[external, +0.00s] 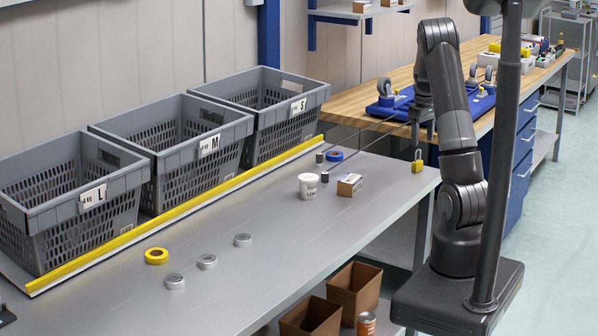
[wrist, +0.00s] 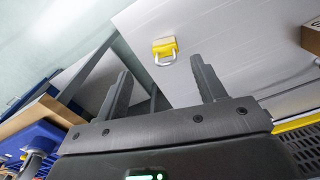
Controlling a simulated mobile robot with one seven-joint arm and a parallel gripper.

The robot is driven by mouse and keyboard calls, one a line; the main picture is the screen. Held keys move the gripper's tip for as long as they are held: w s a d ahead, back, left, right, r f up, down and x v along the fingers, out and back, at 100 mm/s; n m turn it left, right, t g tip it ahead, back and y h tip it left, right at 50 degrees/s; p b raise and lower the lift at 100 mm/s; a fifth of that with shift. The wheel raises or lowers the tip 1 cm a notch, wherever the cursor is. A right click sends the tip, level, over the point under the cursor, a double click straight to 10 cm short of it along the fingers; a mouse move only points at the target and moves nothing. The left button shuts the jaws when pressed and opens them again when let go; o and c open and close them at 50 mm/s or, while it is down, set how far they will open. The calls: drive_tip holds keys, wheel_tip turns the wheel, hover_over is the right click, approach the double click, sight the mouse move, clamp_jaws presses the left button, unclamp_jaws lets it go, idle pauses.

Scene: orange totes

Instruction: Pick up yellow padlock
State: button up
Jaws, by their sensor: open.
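The yellow padlock (external: 417,166) with a silver shackle is at the far right corner of the grey metal table (external: 260,240). In the wrist view the padlock (wrist: 164,47) lies on the grey surface, beyond the fingertips and between their lines. My gripper (external: 422,134) is above the padlock in the external view, pointing down, apart from it. In the wrist view both fingers of my gripper (wrist: 158,80) are spread with nothing between them.
A small brown box (external: 349,185), a white tub (external: 308,186), dark cylinders and a blue tape roll (external: 334,156) stand left of the padlock. Grey crates (external: 285,100) line the back. A wooden workbench (external: 400,82) with blue parts is behind my gripper.

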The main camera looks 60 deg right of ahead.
sight(418, 161)
wheel_tip(418, 161, down, 4)
drive_tip(key=shift+f, duration=0.1)
drive_tip(key=f, duration=0.2)
drive_tip(key=w+f, duration=0.1)
drive_tip(key=f, duration=0.2)
drive_tip(key=shift+a+f, duration=0.1)
drive_tip(key=shift+a, duration=0.1)
drive_tip(key=c, duration=1.1)
